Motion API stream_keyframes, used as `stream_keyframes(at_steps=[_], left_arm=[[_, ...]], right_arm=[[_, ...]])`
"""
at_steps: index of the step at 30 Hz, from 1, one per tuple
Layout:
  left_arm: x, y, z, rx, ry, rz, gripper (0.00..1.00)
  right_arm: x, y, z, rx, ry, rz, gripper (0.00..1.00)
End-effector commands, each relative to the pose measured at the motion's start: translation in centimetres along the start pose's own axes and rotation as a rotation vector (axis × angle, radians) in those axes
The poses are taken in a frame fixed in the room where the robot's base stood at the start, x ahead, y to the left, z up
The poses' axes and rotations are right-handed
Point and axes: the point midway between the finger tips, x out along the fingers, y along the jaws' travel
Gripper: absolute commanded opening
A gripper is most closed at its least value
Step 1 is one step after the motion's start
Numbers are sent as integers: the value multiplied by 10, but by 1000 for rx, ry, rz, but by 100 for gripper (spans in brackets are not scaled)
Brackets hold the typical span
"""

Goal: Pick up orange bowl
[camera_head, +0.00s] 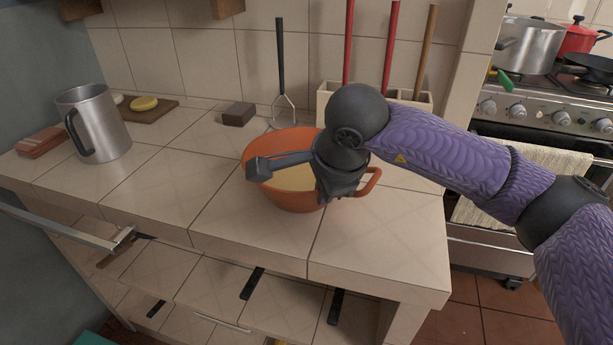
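The orange bowl (290,198) stands upright on the tiled counter, with a handle showing at its right side and a pale yellowish inside. My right arm comes in from the right, and my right gripper (290,182) is over the bowl. One dark finger reaches left across the bowl to its left rim, and another dark part hangs down at the bowl's front right. The fingers look spread apart, with nothing seen between them. The wrist hides part of the bowl's back and right rim. I cannot tell if the fingers touch it.
A metal pitcher (97,124) stands at the left. A dark block (239,114) and a masher (281,70) are behind the bowl, near a utensil holder (326,95). The stove (560,114) is at the right. The counter (385,250) is clear in front of the bowl.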

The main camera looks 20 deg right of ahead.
Motion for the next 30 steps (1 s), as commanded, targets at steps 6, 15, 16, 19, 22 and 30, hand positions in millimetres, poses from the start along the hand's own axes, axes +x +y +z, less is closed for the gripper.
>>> stream_keyframes(at_steps=[6,15,16,19,22,30], left_arm=[[0,1,5,1,-8,1,63],[0,0,5,1,-9,1,63],[0,0,5,1,-8,1,63],[0,0,3,1,-5,0,63],[0,-1,0,1,0,-1,63],[0,-2,-4,0,6,-2,63]], right_arm=[[0,0,0,0,0,0,0],[0,0,0,0,0,0,0],[0,0,0,0,0,0,0],[0,0,0,0,0,0,0],[0,0,0,0,0,0,0],[0,0,0,0,0,0,0]])
